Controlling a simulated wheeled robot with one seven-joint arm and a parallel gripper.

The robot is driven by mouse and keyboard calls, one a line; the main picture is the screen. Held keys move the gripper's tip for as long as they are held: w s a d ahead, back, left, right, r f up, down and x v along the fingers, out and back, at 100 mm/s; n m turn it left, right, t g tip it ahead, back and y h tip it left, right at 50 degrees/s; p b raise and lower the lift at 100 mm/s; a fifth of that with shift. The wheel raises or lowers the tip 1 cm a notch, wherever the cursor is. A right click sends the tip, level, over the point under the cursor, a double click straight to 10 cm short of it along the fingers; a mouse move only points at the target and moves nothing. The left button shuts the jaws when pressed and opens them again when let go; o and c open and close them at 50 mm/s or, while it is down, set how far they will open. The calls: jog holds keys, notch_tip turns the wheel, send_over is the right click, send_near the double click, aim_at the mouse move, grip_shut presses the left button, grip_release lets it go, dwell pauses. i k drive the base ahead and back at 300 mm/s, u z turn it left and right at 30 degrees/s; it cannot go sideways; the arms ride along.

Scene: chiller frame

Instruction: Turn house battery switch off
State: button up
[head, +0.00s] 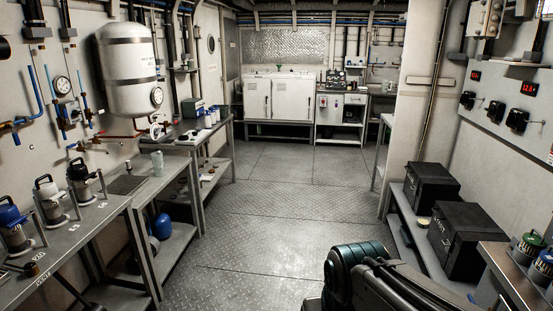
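On the right wall, a pale panel (490,135) carries black rotary switches: one at the left (468,100), one in the middle (496,111) and one at the right (517,120). Two small red-lit displays, a left one (477,76) and a right one (529,87), sit above them. The switch labels are too small to read, so I cannot tell which is the house battery switch, nor how each knob is set. My arm shows at the bottom right of centre, well below and left of the panel. My gripper is not visible.
Two black boxes, one farther (432,183) and one nearer (468,232), sit on a low shelf below the panel. A metal-topped bench (495,258) with canisters stands at the near right. Benches (95,228) line the left wall. The central floor (270,200) is clear.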

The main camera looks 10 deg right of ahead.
aim_at(463, 99)
jog(key=i, duration=4.8)
jog(key=z, duration=0.35)
jog(key=i, duration=1.55)
jog(key=z, duration=1.15)
jog(key=i, duration=1.1)
jog(key=z, duration=1)
